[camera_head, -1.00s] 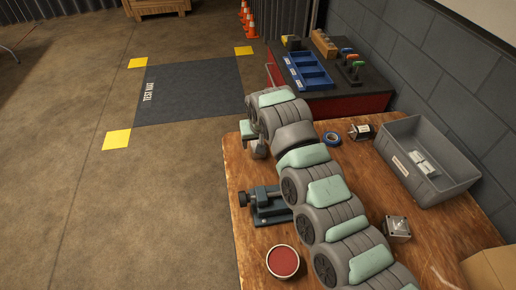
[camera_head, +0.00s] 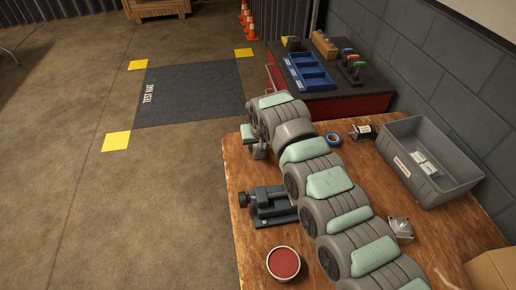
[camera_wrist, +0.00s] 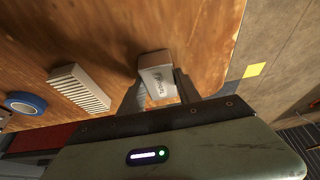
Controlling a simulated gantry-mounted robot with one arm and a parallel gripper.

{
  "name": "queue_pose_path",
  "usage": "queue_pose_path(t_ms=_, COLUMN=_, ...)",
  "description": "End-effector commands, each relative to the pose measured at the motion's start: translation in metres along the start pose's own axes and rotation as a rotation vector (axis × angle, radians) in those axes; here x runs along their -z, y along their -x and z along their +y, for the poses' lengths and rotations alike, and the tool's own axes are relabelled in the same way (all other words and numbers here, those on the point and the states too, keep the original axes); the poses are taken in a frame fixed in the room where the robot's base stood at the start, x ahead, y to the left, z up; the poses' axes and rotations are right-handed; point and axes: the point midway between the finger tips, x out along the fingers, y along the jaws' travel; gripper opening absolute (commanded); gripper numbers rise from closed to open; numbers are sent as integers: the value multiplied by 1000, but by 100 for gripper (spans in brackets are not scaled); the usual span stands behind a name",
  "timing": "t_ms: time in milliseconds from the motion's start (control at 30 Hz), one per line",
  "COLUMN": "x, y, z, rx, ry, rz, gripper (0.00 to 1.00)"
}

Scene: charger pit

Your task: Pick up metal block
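A pale grey metal block (camera_wrist: 157,77) with dark lettering on one face shows in the wrist view, over the brown wooden table. My gripper (camera_wrist: 158,92) has one finger on each side of it. The fingers lie close against the block's sides in the picture, and I cannot tell whether they press on it. I also cannot tell whether the block rests on the table. In the head view my own arm covers this spot, and the block cannot be made out there.
A ribbed grey piece (camera_wrist: 80,88) lies left of the block in the wrist view.

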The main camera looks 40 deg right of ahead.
Motion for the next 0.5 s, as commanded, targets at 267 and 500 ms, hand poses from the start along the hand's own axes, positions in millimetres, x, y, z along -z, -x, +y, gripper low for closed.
queue_pose_path(t_ms=267, x=0, y=0, z=0, rx=0, ry=0, rz=0, gripper=16)
queue_pose_path(t_ms=500, x=0, y=0, z=0, rx=0, ry=0, rz=0, gripper=0)
